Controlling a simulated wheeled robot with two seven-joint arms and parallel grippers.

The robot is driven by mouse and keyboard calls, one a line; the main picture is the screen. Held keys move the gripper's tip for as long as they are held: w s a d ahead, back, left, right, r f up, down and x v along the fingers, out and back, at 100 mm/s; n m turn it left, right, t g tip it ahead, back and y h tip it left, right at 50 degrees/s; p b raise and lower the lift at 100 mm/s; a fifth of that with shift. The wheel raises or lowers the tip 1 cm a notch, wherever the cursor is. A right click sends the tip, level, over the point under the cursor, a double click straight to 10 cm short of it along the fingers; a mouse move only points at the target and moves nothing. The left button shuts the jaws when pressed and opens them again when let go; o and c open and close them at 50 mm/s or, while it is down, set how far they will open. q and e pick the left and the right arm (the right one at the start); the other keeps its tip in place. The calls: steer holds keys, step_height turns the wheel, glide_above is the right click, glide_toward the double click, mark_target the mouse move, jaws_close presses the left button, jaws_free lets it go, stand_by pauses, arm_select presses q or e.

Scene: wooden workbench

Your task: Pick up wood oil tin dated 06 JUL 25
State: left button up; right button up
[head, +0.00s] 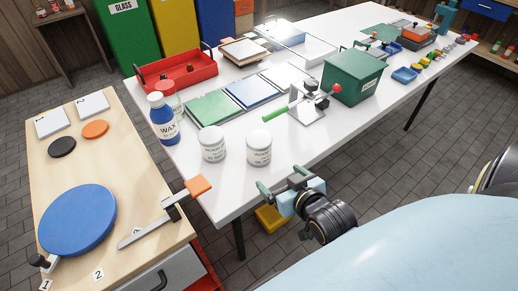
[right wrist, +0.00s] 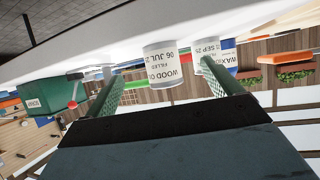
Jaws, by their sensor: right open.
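Two white tins with pale lids stand on the white bench near its front edge. The right-hand tin (head: 259,149) reads "WOOD OIL FILLED 06 JUL 2…" in the right wrist view (right wrist: 161,66), where the picture is upside down and the last digit is cut off. The left-hand tin (head: 212,145) shows a date ending "SEP 25" in the right wrist view (right wrist: 212,68). My right gripper (head: 281,181) is open and empty, in front of the bench edge, short of the tins. Its fingers point at the 06 JUL tin and are apart from it. My left gripper is not in view.
A blue-and-white wax bottle (head: 164,121) stands behind the left-hand tin. A metal clamp device (head: 303,107) and a green box (head: 349,82) stand to the right. Flat panels (head: 214,107) lie behind the tins. A wooden table (head: 110,160) stands at left.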

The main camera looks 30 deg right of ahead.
mark_target(267, 156)
steer(key=shift+t+h, duration=0.3)
steer(key=shift+t, duration=0.2)
steer(key=w, duration=0.2)
steer(key=w+d+b, duration=0.1)
steer(key=w, duration=0.4)
steer(key=shift+d+f+b, duration=0.15)
steer(key=shift+d+b, duration=0.15)
steer(key=shift+w+f, duration=0.2)
steer(key=shift+w, duration=0.35)
steer(key=shift+w+f, duration=0.1)
steer(key=shift+w, duration=0.15)
steer(key=x, duration=0.1)
steer(key=b+x, duration=0.1)
steer(key=x, duration=0.2)
steer(key=shift+a+b, duration=0.35)
steer(key=shift+b, duration=0.05)
steer(key=shift+w+f, duration=0.1)
steer(key=shift+w, duration=0.25)
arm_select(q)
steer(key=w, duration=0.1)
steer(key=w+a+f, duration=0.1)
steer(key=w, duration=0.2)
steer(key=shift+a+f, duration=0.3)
